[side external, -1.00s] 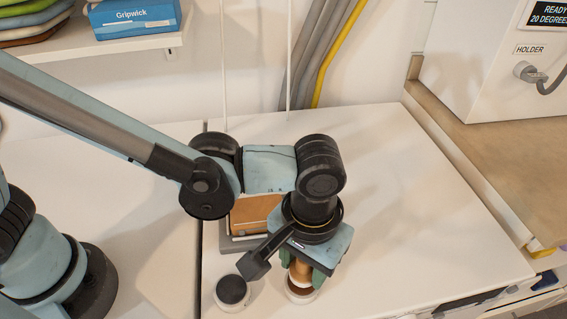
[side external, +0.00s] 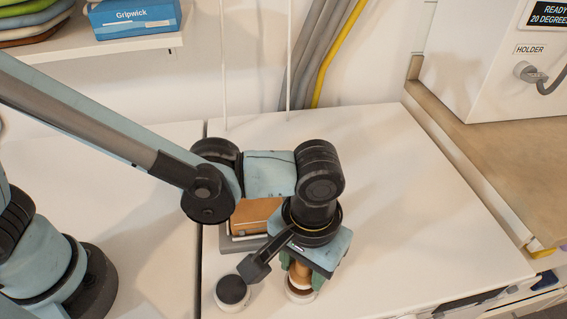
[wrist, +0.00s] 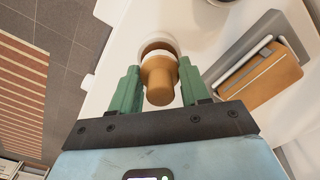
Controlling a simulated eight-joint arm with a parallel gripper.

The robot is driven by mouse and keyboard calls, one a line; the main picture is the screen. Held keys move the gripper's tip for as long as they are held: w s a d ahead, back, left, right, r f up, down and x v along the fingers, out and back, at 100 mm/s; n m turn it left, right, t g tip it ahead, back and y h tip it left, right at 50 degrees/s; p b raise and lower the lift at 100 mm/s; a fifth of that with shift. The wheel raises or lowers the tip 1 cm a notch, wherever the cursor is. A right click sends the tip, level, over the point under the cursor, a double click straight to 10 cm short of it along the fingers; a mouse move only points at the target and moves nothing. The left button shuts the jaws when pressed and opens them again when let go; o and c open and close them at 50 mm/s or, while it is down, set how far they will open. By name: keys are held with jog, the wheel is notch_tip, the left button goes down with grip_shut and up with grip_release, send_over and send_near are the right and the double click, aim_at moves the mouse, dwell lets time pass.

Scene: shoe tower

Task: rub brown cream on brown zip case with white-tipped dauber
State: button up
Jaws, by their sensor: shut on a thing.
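My gripper (wrist: 160,88) is shut on the dauber (wrist: 159,82), which has a tan wooden handle. It holds the dauber upright over an open white jar (wrist: 144,43) with brown cream inside. In the side view the dauber (side external: 300,273) reaches down to the mouth of this jar (side external: 300,298). I cannot tell how deep its tip is in the cream. The brown zip case (side external: 254,214) lies behind my gripper, partly hidden by my arm. The case (wrist: 264,82) shows more fully at the right of the wrist view, on a grey stand (wrist: 238,52).
A jar with a dark top (side external: 232,291) stands just left of the open jar. The white tabletop (side external: 410,220) is clear to the right. A blue Gripwick box (side external: 135,17) is on the shelf at the upper left.

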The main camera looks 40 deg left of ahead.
jog(key=shift+f, duration=0.55)
dwell(1.2)
jog(key=shift+r, duration=0.1)
jog(key=shift+r, duration=3.45)
jog(key=w+a+r, duration=0.2)
jog(key=a, duration=0.8)
jog(key=w+a+r, duration=0.3)
jog(key=a, duration=0.7)
jog(key=w+a+r, duration=0.2)
jog(key=w+a, duration=0.1)
jog(key=a, duration=0.7)
jog(key=shift+w+r, duration=0.2)
jog(key=shift+r, duration=0.1)
